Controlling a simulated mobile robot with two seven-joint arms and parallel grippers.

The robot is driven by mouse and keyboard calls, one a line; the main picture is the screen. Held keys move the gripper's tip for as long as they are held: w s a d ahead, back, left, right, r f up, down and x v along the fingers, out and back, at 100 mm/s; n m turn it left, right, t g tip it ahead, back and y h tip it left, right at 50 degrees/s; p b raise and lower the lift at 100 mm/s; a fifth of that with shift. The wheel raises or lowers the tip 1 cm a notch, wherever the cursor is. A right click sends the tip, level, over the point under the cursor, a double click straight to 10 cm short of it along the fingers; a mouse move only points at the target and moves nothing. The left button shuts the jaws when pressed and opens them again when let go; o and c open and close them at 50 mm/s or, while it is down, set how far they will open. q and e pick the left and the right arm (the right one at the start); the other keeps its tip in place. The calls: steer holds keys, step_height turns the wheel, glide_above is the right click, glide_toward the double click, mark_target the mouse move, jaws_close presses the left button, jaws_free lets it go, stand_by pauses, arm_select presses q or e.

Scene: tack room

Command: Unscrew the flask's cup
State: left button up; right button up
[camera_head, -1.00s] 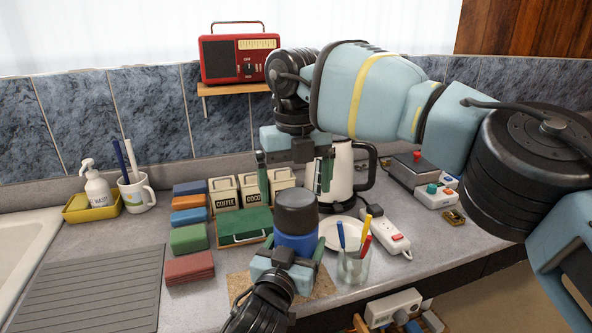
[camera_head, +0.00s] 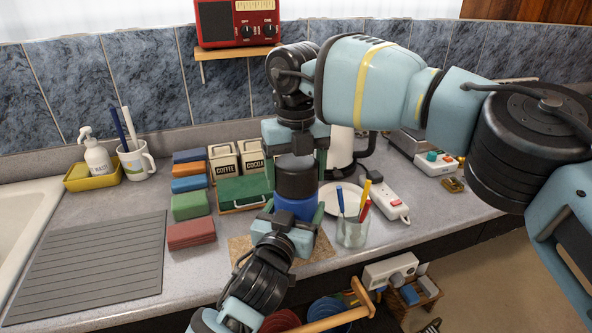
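The flask has a blue body (camera_head: 295,208) and a dark grey cup (camera_head: 296,180) on top, and stands upright at the counter's front. My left gripper (camera_head: 294,222) comes from the front, with its fingers on either side of the blue body, shut on it. My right gripper (camera_head: 296,166) points down from above. Its fingers are at the left and right sides of the cup, spread about as wide as before. I see no clear sign that they press on it. The gripper hides the cup's top.
A glass of pens (camera_head: 353,230) stands close right of the flask, before a white plate (camera_head: 342,194). A green box (camera_head: 244,192) is at the left, with canisters (camera_head: 223,163) behind. A white kettle (camera_head: 341,150) stands behind my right arm. A power strip (camera_head: 388,203) lies right.

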steer(key=shift+c, duration=1.3)
steer(key=n, duration=0.9)
steer(key=shift+r, duration=0.2)
steer(key=shift+r, duration=0.75)
steer(key=shift+r, duration=0.25)
